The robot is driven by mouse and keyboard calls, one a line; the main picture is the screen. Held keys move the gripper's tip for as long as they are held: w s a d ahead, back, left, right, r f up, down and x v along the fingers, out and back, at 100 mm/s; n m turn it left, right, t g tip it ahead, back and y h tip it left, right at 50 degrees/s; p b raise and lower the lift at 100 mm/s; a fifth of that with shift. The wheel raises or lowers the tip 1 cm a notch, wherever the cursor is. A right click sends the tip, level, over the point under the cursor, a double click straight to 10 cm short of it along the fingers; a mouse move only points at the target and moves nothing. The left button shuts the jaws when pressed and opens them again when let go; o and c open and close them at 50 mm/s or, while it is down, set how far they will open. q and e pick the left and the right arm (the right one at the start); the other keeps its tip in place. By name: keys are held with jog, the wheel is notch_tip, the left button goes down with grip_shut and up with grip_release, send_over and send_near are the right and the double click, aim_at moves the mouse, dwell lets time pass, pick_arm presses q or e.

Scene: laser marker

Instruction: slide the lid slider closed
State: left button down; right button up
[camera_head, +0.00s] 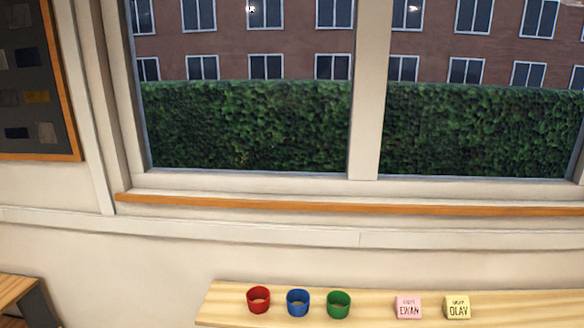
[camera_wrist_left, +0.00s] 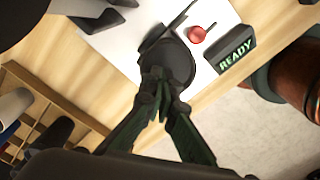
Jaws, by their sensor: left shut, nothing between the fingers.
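My left gripper (camera_wrist_left: 163,82) shows in the left wrist view, shut with nothing between its fingers. Its fingertips are in front of a dark rounded part (camera_wrist_left: 176,62) on a white surface (camera_wrist_left: 218,12). I cannot tell whether they touch it, or whether this part is the lid slider. A red round button (camera_wrist_left: 196,34) and a dark block with a green READY display (camera_wrist_left: 236,56) lie just beyond the fingertips, to the right. The head view shows neither gripper and no lid slider. My right gripper is in neither view.
In the wrist view, a wooden organiser (camera_wrist_left: 50,105) with compartments stands at the left, and the wooden table edge (camera_wrist_left: 215,88) runs diagonally. In the head view, a wooden shelf (camera_head: 225,303) below the window holds red, blue and green cups and two name blocks.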

pick_arm(q)
jog(key=shift+w, duration=0.25)
dwell(0.4)
jog(key=shift+r+p, duration=1.55)
jog(key=shift+r, duration=1.95)
jog(key=shift+d, duration=0.1)
